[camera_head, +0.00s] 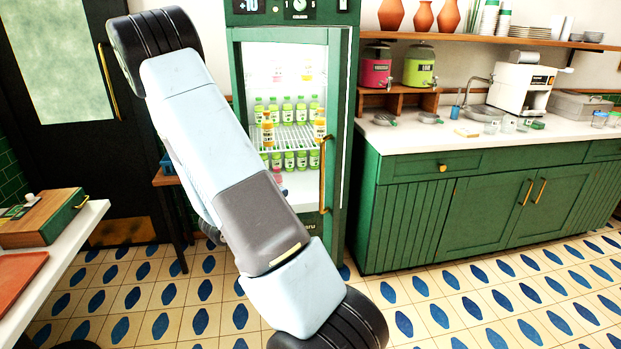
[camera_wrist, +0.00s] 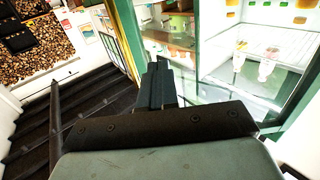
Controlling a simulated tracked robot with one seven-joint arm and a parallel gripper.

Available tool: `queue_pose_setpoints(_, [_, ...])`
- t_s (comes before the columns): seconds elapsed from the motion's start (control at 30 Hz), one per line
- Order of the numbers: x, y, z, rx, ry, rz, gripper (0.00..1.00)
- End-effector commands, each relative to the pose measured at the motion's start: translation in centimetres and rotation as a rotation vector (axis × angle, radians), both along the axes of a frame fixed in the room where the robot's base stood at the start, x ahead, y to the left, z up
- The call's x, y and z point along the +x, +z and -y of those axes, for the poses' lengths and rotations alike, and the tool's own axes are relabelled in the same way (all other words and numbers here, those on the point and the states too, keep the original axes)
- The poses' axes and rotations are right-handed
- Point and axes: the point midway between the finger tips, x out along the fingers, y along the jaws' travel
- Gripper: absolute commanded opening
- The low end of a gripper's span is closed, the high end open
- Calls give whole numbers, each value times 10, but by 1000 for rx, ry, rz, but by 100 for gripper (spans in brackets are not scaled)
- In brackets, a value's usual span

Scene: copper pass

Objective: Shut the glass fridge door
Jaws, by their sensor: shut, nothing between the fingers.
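The green-framed glass fridge (camera_head: 235,130) stands upright in the middle of the head view, partly covered by my arm. Its glass door has a gold upright handle (camera_head: 323,170) on the right side. Bottles show behind the glass; how far the door stands open is not clear in this view. In the wrist view my gripper (camera_wrist: 161,84) is shut and empty, with its fingertips close to a green frame edge (camera_wrist: 143,45). Whether they touch it I cannot tell. The fridge interior with a wire shelf (camera_wrist: 280,50) shows to the right. My gripper is not visible in the head view.
A green counter (camera_head: 460,200) with a sink and a white machine (camera_head: 522,85) stands right of the fridge. A dark door (camera_head: 60,110) is at the left. A white table (camera_head: 65,235) with a wooden box is at the front left. Tiled floor (camera_head: 480,310) is clear at the right.

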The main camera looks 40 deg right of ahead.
Motion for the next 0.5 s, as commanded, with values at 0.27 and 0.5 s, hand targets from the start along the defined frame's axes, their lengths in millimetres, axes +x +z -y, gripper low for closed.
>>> queue_pose_setpoints(0.27, [-1, 0, 7, 0, -8, 0, 0])
queue_pose_setpoints(0.5, [1, 0, 35, -2, -11, 1, 0])
